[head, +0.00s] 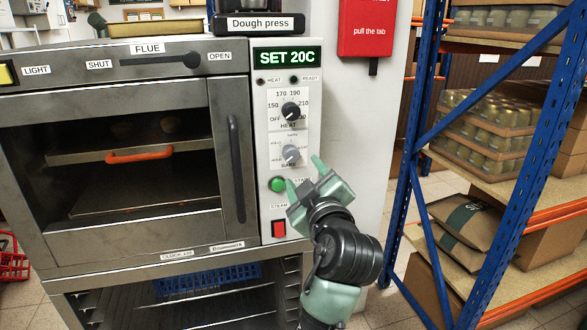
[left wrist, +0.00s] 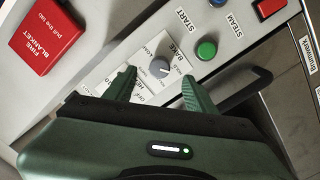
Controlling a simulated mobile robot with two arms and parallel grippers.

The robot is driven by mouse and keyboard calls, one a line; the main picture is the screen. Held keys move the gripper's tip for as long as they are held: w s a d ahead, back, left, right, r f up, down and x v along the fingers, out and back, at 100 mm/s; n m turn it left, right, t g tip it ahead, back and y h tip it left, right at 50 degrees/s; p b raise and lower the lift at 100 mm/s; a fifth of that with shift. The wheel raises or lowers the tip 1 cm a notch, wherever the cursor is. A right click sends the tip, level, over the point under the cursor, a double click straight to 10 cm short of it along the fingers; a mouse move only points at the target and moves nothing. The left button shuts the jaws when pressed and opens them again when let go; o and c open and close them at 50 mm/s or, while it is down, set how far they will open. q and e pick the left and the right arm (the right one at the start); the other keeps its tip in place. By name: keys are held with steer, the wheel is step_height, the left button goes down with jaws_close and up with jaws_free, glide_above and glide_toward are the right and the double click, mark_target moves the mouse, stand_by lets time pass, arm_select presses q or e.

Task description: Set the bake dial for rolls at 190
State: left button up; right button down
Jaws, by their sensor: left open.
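The oven's control panel has a display (head: 287,56) reading SET 20C. The bake dial (left wrist: 160,68) also shows in the left wrist view, beyond and between my fingertips. My left gripper (head: 304,176) is open and empty, in front of the panel, low and right of the bake dial. The heat dial is hidden in the wrist view. My right gripper is not in view.
A green start button (head: 277,184) and red steam switch (head: 279,229) lie below the dials. The oven door handle (head: 237,168) is left of the panel. A red fire blanket box (head: 367,27) hangs on the wall. A blue-framed rack (head: 440,150) stands right.

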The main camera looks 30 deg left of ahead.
mark_target(292, 156)
arm_select(q)
steer(key=shift+n, duration=0.3)
steer(key=x, duration=0.2)
steer(key=p+x, duration=0.1)
steer(key=x, duration=0.3)
steer(key=shift+s+a+r+p, duration=0.1)
steer(key=shift+a+r+p, duration=0.25)
steer(key=shift+a, duration=0.2)
steer(key=shift+w+a+f, duration=0.1)
steer(key=shift+w+a, duration=0.2)
steer(key=shift+w, duration=0.05)
jaws_close()
